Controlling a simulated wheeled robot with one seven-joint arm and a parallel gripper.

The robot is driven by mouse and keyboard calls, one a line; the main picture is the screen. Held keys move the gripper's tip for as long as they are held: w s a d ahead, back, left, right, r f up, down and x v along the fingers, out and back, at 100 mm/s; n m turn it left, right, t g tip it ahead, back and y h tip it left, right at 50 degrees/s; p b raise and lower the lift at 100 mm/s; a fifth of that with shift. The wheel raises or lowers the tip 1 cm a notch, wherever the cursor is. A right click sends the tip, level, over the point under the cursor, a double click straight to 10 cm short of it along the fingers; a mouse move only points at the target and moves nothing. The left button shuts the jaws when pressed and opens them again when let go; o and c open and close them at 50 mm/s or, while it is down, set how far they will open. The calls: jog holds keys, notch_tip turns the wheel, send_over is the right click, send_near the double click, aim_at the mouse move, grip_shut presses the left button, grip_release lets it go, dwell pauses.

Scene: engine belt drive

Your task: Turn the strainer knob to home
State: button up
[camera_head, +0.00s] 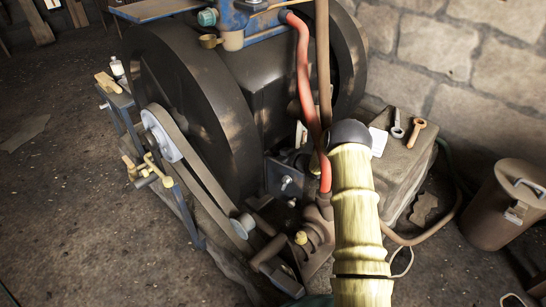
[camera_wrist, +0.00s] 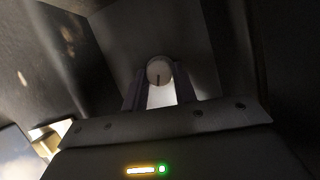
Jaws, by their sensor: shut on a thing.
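A bright pale patch shows between the fingers just below the knob. In the head view, my pale ribbed arm reaches in from the bottom right toward the engine, and I cannot make out the gripper or the knob there.
A dark engine with big flywheels (camera_head: 185,110) and a belt (camera_head: 205,175) fills the middle. A red hose (camera_head: 302,75) runs down beside my arm. A stone block (camera_head: 405,165) with two wrenches and a lidded bin (camera_head: 505,210) stand right. Floor at left is mostly clear.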

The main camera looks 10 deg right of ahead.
jog(key=o, duration=1)
jog(key=shift+c, duration=0.2)
